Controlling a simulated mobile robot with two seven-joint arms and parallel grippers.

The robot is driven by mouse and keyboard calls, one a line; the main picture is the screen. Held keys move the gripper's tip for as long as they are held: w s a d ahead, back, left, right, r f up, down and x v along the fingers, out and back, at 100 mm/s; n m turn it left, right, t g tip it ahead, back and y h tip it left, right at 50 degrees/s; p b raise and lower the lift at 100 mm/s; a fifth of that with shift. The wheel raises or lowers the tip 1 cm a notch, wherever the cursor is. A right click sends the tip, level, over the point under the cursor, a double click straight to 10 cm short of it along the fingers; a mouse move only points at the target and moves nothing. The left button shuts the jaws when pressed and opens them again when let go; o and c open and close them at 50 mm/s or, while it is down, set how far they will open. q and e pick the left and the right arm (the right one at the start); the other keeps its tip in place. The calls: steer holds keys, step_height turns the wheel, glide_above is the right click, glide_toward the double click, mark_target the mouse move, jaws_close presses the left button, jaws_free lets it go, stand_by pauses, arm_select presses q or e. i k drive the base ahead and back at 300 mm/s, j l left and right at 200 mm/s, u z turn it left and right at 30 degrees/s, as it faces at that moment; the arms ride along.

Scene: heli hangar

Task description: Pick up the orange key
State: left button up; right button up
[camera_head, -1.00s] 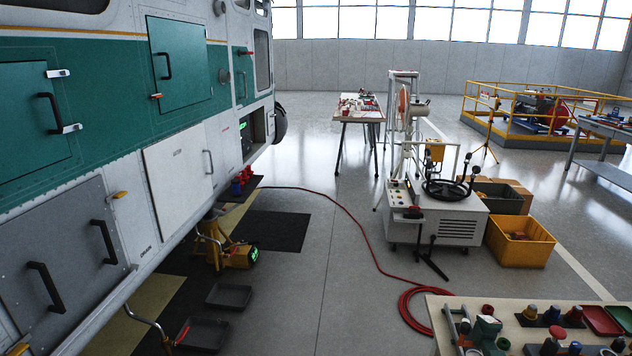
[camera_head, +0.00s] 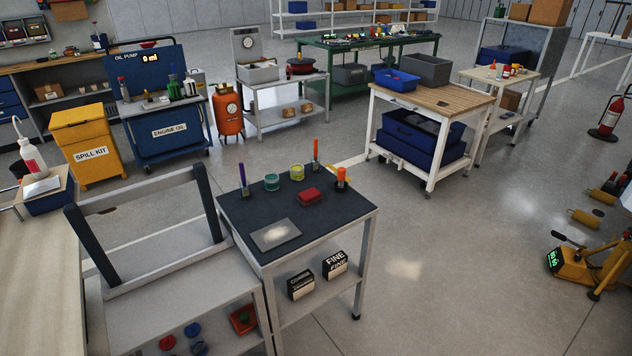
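I cannot make out an orange key for certain in the head view. A dark-topped table (camera_head: 330,222) in the lower middle bears small things. Among them are a short orange-topped item (camera_head: 341,178) at its right side and a thin upright tool with an orange top (camera_head: 316,150) near its back edge; both are too small to identify. A purple upright tool (camera_head: 243,178), a red block (camera_head: 310,195) and a grey flat sheet (camera_head: 276,235) are also on it. Neither of my grippers is in view.
A grey cart (camera_head: 185,305) with an upright dark frame stands left of the dark table. A yellow spill kit bin (camera_head: 88,145), a blue oil cart (camera_head: 165,125) and a wood-topped cart (camera_head: 455,98) stand behind. Open floor (camera_head: 450,260) lies to the right.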

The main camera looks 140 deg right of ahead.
mark_target(341, 171)
steer(key=z, duration=4.95)
